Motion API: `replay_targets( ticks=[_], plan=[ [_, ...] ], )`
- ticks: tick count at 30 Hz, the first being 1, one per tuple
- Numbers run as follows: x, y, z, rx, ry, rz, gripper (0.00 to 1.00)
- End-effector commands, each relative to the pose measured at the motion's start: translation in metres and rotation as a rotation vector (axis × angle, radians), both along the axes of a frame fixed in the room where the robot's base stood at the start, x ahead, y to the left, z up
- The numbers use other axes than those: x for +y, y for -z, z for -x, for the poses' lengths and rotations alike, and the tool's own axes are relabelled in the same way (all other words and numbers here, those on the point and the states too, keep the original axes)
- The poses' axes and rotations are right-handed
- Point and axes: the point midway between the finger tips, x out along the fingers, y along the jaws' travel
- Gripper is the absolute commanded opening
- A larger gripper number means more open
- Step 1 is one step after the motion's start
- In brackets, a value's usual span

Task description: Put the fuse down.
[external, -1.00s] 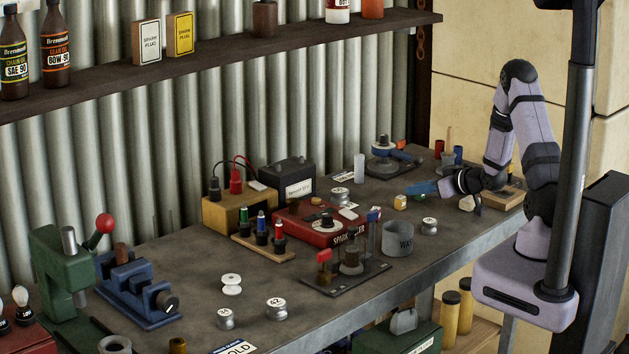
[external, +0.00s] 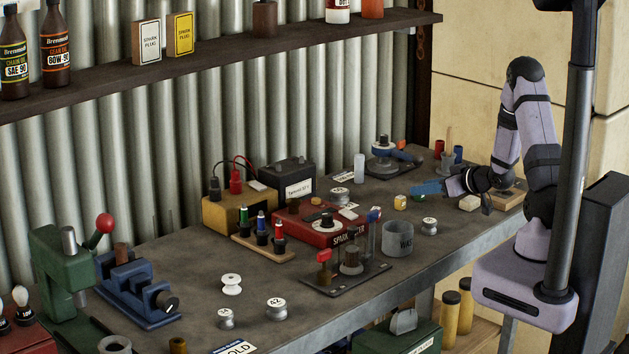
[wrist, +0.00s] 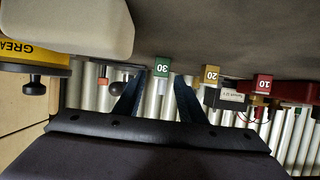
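The green fuse (external: 417,198), marked 30, rests on the bench top just beyond my gripper's fingertips. It also shows in the wrist view (wrist: 162,69), lined up with the gap between the fingers, with space on both sides. My gripper (external: 420,187) is low over the right part of the bench; in the wrist view my gripper (wrist: 159,78) has its two dark fingers apart. A yellow fuse (external: 400,202), marked 20, stands left of the green one. A red fuse (wrist: 262,84), marked 10, is farther along in the wrist view.
A grey cup (external: 398,240) and a metal spool (external: 429,227) stand in front of the fuses. A pale block (external: 469,202) lies beside my wrist. Bare bench lies between the fuses and the cup.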

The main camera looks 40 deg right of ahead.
Motion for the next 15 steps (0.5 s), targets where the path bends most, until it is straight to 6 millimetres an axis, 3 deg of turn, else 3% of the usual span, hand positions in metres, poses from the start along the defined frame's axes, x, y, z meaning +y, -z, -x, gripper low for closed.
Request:
replay_targets(
  ticks=[12,15],
  plan=[
    [-0.001,-0.025,0.060,-0.002,0.003,0.001,0.37],
    [0.000,-0.029,0.063,0.004,-0.001,-0.004,0.37]
  ],
)
